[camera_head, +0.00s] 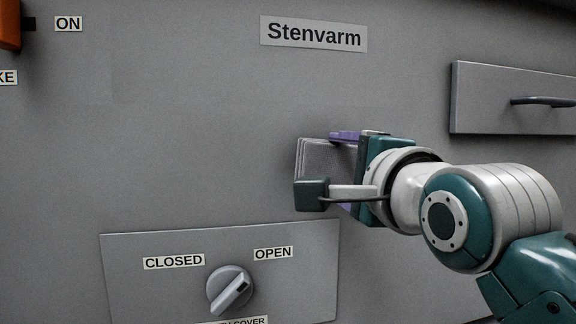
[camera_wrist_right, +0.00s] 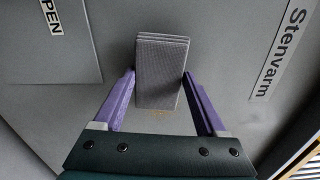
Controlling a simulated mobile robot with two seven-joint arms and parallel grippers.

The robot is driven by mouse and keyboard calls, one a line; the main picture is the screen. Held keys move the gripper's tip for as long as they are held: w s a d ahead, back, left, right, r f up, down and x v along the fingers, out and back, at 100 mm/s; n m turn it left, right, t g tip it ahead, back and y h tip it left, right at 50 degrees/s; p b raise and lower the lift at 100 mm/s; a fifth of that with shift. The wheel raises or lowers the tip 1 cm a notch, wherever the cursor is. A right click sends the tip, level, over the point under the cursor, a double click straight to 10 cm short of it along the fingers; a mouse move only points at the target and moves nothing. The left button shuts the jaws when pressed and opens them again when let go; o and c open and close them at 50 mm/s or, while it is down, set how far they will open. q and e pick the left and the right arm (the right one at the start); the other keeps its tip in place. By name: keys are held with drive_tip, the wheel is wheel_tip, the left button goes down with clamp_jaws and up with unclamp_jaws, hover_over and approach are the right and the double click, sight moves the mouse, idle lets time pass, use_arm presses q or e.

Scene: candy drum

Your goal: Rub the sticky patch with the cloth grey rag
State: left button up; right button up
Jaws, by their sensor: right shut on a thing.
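The grey rag (camera_head: 318,158) is a folded, layered pad held up against or very close to the grey machine front. My right gripper (camera_head: 336,168) is shut on it; in the right wrist view the rag (camera_wrist_right: 160,75) stands between the two purple fingers (camera_wrist_right: 158,74). A faint brownish mark (camera_wrist_right: 160,112), perhaps the sticky patch, shows on the panel just below the rag in the right wrist view. The rag and gripper hide that part in the head view. I cannot tell whether the rag touches the panel. My left gripper is not in view.
A Stenvarm label (camera_head: 314,34) is above the gripper. A plate with a round knob (camera_head: 230,290), marked CLOSED and OPEN, is below left. A drawer-like panel with a dark handle (camera_head: 540,101) is at the upper right. The panel left of the rag is bare.

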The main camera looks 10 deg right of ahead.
drive_tip(key=shift+w, duration=0.2)
drive_tip(key=shift+w, duration=0.75)
